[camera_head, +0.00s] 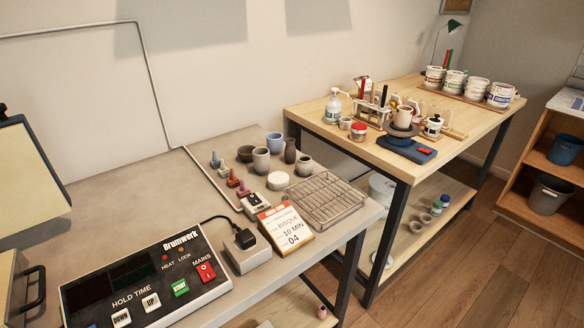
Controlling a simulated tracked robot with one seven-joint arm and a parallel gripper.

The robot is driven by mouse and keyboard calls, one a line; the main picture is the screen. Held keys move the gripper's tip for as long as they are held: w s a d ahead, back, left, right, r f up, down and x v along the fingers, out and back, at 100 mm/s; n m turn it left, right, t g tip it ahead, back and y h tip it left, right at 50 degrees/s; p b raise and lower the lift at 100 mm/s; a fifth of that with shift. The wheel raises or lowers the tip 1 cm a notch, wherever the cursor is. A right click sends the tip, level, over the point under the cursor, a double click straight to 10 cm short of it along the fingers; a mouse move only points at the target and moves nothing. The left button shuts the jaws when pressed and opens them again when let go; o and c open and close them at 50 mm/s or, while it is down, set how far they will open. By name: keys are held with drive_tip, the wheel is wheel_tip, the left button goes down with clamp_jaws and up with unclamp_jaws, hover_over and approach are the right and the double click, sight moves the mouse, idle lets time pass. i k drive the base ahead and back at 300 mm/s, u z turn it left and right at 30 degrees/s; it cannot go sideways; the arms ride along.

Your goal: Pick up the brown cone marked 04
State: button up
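Several small cones stand on the grey worktop in the middle of the view. Two are reddish-brown: one (232,180) a little farther back, the other (243,189) just in front of it to the right. A blue-grey cone (214,160) stands behind them. The markings on the cones are too small to read, so I cannot tell which is marked 04. A card (287,228) in front reads BISQUE, 10 MIN, 04. My gripper is not in view.
Cups (261,160) and a white round pot (278,181) stand right of the cones. A wire rack (326,199) lies farther right. A control panel (150,282) and a grey box with a black plug (246,250) are in front. The worktop left of the cones is mostly clear.

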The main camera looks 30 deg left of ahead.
sight(232, 181)
drive_tip(key=z, duration=0.05)
drive_tip(key=i, duration=0.8)
drive_tip(key=u, duration=2.5)
drive_tip(key=i, duration=0.5)
drive_tip(key=z, duration=0.2)
drive_tip(key=k, duration=0.75)
drive_tip(key=u, duration=0.2)
